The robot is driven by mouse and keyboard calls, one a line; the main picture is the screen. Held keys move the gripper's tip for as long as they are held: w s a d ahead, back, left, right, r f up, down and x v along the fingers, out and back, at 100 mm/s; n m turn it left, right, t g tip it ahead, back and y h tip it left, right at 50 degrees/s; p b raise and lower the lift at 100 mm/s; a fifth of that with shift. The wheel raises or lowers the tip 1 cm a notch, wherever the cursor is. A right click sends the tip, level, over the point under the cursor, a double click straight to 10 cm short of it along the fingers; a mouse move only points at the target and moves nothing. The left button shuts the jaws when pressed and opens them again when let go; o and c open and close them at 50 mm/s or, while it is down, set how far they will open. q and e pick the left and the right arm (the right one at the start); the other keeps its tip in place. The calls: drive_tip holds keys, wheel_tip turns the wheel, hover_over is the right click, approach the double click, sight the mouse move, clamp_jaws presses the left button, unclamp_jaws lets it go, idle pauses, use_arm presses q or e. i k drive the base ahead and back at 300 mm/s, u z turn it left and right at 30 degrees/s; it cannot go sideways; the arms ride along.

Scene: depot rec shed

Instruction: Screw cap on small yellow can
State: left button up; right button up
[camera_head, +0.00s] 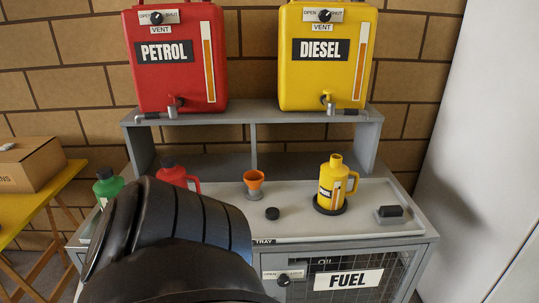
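The small yellow can (326,187) stands upright on a black round base (329,209) at the right of the grey tray. Its yellow neck shows no cap on it. A small black cap (272,213) lies on the tray, to the left of the can and nearer to me. Neither gripper shows. A black link of my own arm fills the lower left foreground and hides part of the tray and the front of the bench.
An orange funnel (254,181) stands between the yellow can and a red can (172,173). A green can (107,187) is at left. A black block (390,212) sits at right. Petrol (175,85) and diesel (310,80) tanks stand on the shelf (240,113) above.

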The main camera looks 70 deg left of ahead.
sight(335, 174)
drive_tip(key=u, duration=1.9)
drive_tip(key=i, duration=0.35)
drive_tip(key=z, duration=0.05)
